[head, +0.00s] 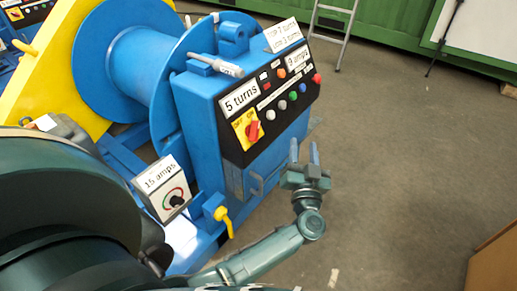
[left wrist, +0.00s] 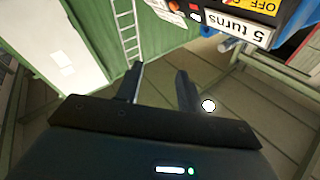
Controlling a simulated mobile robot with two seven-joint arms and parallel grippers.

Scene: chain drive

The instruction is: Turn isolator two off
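A red rotary switch (head: 253,130) on a yellow plate marked OFF and ON sits at the lower left of the black panel on the blue machine. A second, similar yellow switch plate (head: 15,15) shows on another machine at the far left edge. No readable mark tells which is isolator two. My left gripper (head: 304,147) is open and empty, to the right of and apart from the panel. Its spread fingers (left wrist: 161,72) show in the left wrist view, with part of the yellow plate (left wrist: 262,6) at the top edge. My right gripper is not in view.
The black panel (head: 236,152) also holds several coloured buttons and a "5 turns" label (head: 240,97). A "15 amps" dial box (head: 165,190) and a yellow lever (head: 223,219) stand at lower left.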

